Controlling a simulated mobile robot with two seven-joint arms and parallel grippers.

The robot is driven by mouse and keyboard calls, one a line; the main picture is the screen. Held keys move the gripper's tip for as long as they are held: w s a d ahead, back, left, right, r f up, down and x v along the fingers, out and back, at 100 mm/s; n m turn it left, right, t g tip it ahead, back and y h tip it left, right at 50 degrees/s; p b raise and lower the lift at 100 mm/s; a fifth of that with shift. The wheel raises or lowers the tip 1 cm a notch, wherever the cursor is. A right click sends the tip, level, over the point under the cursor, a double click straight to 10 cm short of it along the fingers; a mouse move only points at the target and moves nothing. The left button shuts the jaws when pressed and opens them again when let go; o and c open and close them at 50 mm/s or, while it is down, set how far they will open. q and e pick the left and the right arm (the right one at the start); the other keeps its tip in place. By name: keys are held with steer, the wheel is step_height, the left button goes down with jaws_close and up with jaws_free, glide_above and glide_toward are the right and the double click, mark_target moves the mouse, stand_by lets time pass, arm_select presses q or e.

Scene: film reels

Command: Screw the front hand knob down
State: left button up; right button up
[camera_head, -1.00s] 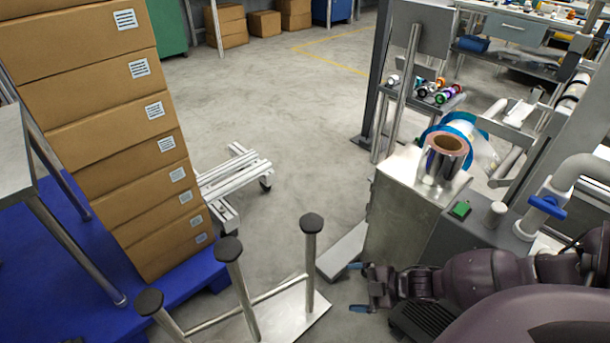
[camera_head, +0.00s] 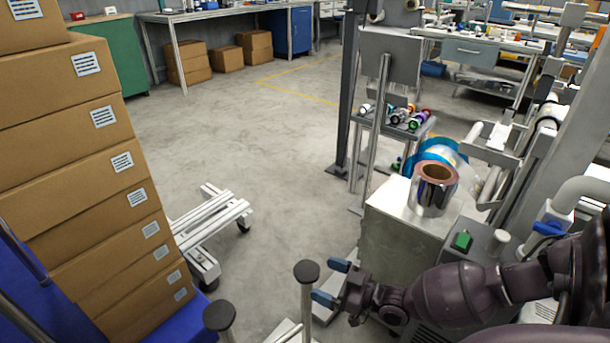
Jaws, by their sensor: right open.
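My right gripper (camera_head: 331,282) is open, with its blue-tipped fingers pointing left at the lower middle. Nothing shows between the fingers. A post with a dark round cap (camera_head: 306,271) stands just left of the fingertips in the picture. I cannot tell whether they touch. A second dark-capped post (camera_head: 219,316) is nearer, at the bottom edge. I cannot tell which part is the front hand knob. A film reel (camera_head: 436,190) stands on a metal cabinet (camera_head: 392,215) beyond my right arm. My left gripper is not in view.
A tall stack of cardboard boxes (camera_head: 75,200) fills the left side on a blue base. A low white wheeled frame (camera_head: 212,225) stands beside it. A green button (camera_head: 462,241) and pipes are at the right near my arm. The middle floor is clear.

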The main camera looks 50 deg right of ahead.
mark_target(307, 270)
steer(key=b+x, duration=0.1)
steer(key=x, duration=0.4)
steer(key=shift+w+a, duration=0.1)
steer(key=shift+w, duration=0.2)
steer(key=c, duration=0.9)
